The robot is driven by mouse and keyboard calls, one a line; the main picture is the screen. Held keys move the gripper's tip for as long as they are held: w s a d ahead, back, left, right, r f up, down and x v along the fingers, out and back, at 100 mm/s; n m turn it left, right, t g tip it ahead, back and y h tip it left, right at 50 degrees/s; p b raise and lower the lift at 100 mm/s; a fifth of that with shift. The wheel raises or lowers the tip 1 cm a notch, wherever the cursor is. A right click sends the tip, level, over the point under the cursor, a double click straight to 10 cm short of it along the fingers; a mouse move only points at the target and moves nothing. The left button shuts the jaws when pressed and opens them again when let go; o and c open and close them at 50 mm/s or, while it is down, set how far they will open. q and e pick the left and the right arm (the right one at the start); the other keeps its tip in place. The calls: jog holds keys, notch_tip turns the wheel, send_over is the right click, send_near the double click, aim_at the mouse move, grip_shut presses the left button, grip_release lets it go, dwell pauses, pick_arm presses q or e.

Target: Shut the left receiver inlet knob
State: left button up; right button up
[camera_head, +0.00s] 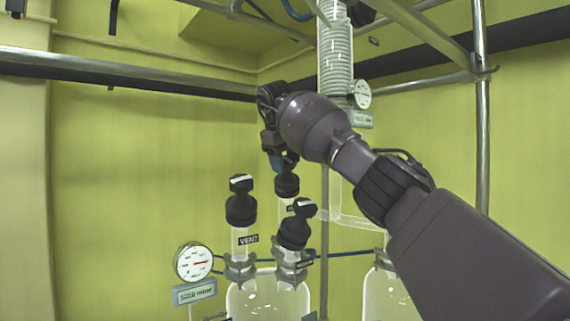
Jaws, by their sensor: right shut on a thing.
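A glass receiver (268,298) stands at the bottom centre with several black knobs on its necks. The rear knob (287,186) has its top hidden by my right gripper (283,164), which reaches down from above and is shut on it. The label below this knob is mostly covered. The vent knob (241,208) is on the left, beside a "VENT" label (249,239). A third knob (295,232) is in front on the right, tilted, with a white-marked handle. My left gripper is not in view.
A round gauge (193,262) with a plate below it stands left of the receiver. A second glass vessel (385,295) is partly behind my right arm. A coiled glass condenser (336,55) and another gauge (361,94) are above. Metal rails (130,71) cross the top.

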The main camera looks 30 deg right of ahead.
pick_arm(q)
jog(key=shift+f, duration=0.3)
pick_arm(e)
jog(key=shift+m, duration=0.5)
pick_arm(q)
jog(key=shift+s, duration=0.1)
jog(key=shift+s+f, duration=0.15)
pick_arm(e)
jog(key=o, duration=0.9)
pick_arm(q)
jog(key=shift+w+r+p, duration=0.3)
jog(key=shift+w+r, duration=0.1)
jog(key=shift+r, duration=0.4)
pick_arm(e)
jog(key=v, duration=1.1)
jog(key=shift+d, duration=0.15)
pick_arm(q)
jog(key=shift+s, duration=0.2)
